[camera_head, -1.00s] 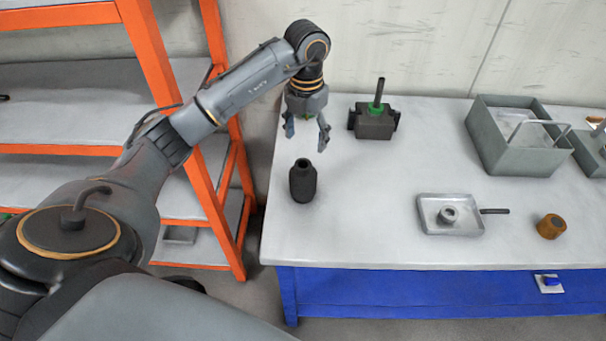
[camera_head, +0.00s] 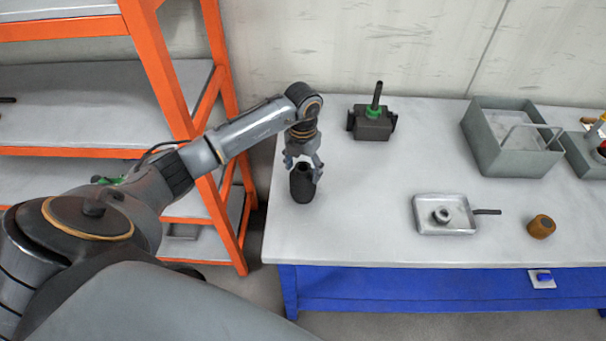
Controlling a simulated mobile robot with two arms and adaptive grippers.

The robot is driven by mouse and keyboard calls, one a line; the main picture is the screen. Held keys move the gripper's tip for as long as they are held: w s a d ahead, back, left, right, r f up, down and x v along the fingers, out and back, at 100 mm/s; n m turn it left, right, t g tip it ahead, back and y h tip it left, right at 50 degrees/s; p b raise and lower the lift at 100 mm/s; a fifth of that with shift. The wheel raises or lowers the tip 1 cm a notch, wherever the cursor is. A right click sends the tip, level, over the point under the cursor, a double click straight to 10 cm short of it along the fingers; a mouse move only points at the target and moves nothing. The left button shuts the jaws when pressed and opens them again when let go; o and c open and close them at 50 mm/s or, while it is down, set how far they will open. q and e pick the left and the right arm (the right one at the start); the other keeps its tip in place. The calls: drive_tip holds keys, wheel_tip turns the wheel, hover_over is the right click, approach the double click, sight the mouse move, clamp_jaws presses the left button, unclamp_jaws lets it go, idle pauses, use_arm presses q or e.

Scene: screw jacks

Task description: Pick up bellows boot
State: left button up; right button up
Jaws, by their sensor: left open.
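The bellows boot appears to be the black, bottle-like ribbed piece (camera_head: 302,187) standing upright at the left end of the white table. My left gripper (camera_head: 303,172) is open at the top of the boot, with its fingers pointing down on either side of the rim. I cannot tell whether the fingers touch it. The boot's upper part is partly hidden by the fingers. My right gripper is not in view.
The table (camera_head: 350,225) is clear around the boot. A dark screw jack (camera_head: 372,124) stands behind it. A metal tray (camera_head: 428,226) holding a ring, a brown cylinder (camera_head: 541,226) and a grey bin (camera_head: 500,150) are to the right. An orange shelf rack (camera_head: 213,215) stands left.

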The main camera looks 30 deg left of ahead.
use_arm(q)
drive_tip(key=shift+c, duration=0.4)
drive_tip(key=c, duration=1.2)
drive_tip(key=shift+c, duration=0.2)
drive_tip(key=shift+r, duration=0.1)
